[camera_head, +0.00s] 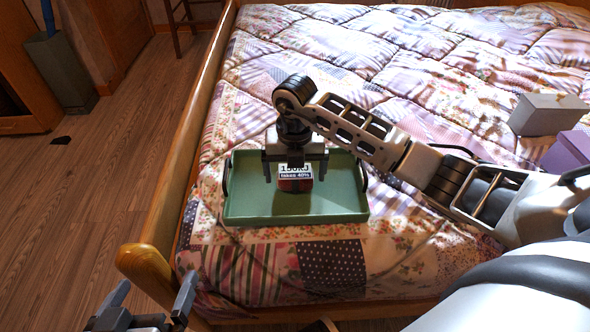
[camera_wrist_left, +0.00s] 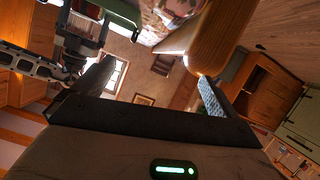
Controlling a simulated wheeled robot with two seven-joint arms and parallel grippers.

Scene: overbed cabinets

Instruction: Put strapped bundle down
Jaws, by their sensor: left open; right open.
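The strapped bundle (camera_head: 294,185) is a small dark and red block with a black-and-white printed label. It is over the middle of the green tray (camera_head: 340,208) on the bed; I cannot tell for certain whether its underside touches the tray. My right gripper (camera_head: 295,178) points down above it, open, with a finger on each side and gaps to the bundle. The gripper's body hides part of the bundle's top. My left gripper (camera_head: 158,284) is open and empty at the lower left, beside the bed's corner. Its fingers also show in the left wrist view (camera_wrist_left: 155,84).
The tray has dark handles at both ends and lies on a quilted bed (camera_head: 330,262). The wooden bed rail (camera_head: 180,160) stands between the bed and the open floor. A grey box (camera_head: 548,114) and a purple box (camera_head: 568,152) sit at the right.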

